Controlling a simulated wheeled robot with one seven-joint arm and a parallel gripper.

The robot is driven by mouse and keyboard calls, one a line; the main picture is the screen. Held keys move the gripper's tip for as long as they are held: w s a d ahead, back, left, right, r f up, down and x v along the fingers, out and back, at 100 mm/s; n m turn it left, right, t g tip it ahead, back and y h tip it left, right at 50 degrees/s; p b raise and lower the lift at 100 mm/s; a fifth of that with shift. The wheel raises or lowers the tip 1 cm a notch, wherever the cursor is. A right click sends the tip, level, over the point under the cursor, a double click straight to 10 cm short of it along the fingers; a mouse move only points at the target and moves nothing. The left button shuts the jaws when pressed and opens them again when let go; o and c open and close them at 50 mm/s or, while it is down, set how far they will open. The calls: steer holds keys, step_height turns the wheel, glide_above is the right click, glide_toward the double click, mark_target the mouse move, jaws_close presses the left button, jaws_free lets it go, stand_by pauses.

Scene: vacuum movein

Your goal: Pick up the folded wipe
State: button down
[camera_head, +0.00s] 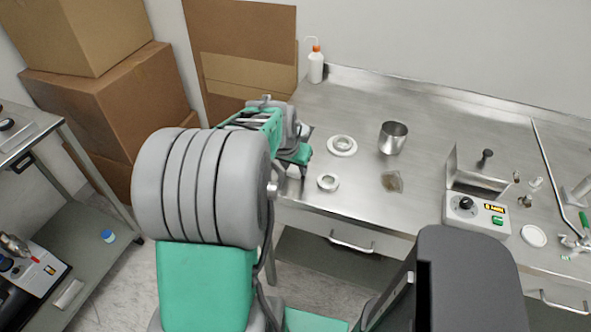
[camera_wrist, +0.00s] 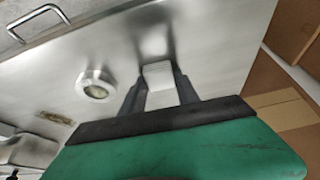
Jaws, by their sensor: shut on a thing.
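The folded wipe (camera_wrist: 158,75) is a small white block in the wrist view. It sits between the two dark fingers of my gripper (camera_wrist: 160,88), which is shut on it, low over the steel bench. I cannot tell whether the wipe still touches the bench. In the head view my green and grey arm end (camera_head: 290,150) is over the bench's left end and hides most of the wipe.
The steel bench (camera_head: 350,185) holds two ring-shaped parts (camera_head: 342,146) (camera_head: 328,182), a metal cup (camera_head: 393,137), a small brownish packet (camera_head: 392,182) and a device with a display (camera_head: 477,214). A wash bottle (camera_head: 315,65) stands at the back left. Cardboard boxes (camera_head: 110,95) stand left.

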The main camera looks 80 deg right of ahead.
mark_target(295, 170)
steer(key=shift+r, duration=0.15)
steer(key=shift+r, duration=0.35)
step_height(295, 170, up, 3)
steer(key=shift+s+f, duration=0.1)
steer(key=shift+f, duration=0.05)
steer(key=s+a+r+b, duration=0.2)
steer(key=s+a+r, duration=0.7)
steer(key=a, duration=0.1)
steer(key=shift+s+r, duration=0.2)
steer(key=shift+s, duration=0.05)
